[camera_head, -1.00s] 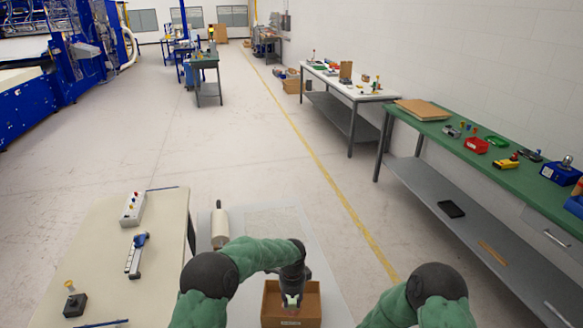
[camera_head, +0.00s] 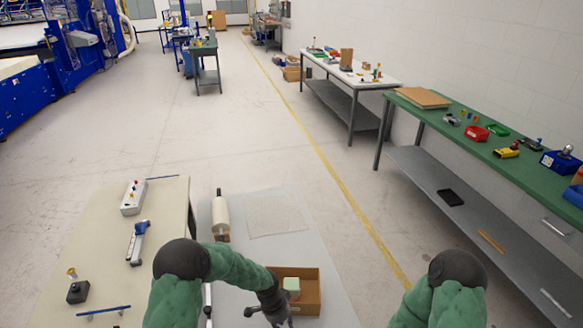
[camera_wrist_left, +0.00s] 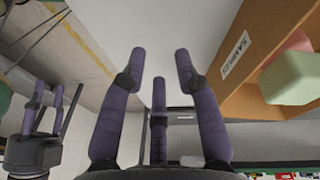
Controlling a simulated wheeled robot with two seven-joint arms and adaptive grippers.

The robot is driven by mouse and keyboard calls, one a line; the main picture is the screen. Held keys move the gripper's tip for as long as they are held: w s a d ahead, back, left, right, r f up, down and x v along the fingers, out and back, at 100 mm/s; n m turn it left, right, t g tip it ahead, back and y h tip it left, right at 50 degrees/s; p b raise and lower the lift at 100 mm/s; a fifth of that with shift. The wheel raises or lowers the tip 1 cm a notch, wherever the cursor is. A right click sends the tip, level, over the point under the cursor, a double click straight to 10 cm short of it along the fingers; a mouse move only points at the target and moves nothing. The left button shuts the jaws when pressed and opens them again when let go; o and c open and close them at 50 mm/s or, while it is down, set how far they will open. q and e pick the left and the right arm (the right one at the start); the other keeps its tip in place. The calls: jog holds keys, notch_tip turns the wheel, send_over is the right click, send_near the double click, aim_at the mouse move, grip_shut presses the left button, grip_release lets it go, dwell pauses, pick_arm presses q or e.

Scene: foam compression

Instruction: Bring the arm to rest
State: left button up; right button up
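My left gripper (camera_head: 270,314) is beside the open cardboard box (camera_head: 308,290), at its near left corner in the head view. In the left wrist view its fingers (camera_wrist_left: 160,62) are spread, with nothing between them. A pale green foam block (camera_head: 292,285) is in the box; it also shows in the left wrist view (camera_wrist_left: 293,80), with a pink piece (camera_wrist_left: 300,40) behind it. The box wall there reads SAMPLES (camera_wrist_left: 238,55). My right gripper (camera_wrist_left: 57,92) shows at the left of the wrist view, fingers apart and empty; it is hidden in the head view.
A cream table (camera_head: 100,235) at the left holds a control box (camera_head: 133,198), a blue-and-white tool (camera_head: 137,242) and a dark button unit (camera_head: 78,291). A white roller (camera_head: 220,213) and a pale mat (camera_head: 275,220) lie on the grey surface beyond the cardboard box.

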pick_arm(q)
jog(key=s+a+f+n, duration=0.1)
jog(key=s+n, duration=0.1)
jog(key=s, duration=0.1)
jog(key=s+a+f+n+h, duration=0.1)
jog(key=s+n, duration=0.1)
jog(key=s, duration=0.2)
jog(key=s+a+f+n, duration=0.1)
jog(key=s+f+n, duration=0.1)
jog(key=s+n, duration=0.1)
jog(key=shift+s+a, duration=0.25)
jog(key=shift+s, duration=0.45)
jog(key=s+a+n, duration=0.3)
jog(key=s+n, duration=0.4)
jog(key=s, duration=0.4)
jog(key=shift+n+t, duration=0.4)
jog(key=shift+t, duration=0.1)
jog(key=shift+s+a+f+b, duration=0.1)
jog(key=shift+a+f+b, duration=0.05)
jog(key=shift+f+b, duration=1.35)
jog(key=shift+s+a+f+b, duration=0.1)
jog(key=shift+a+f+b, duration=0.05)
jog(key=shift+f+b, duration=1.25)
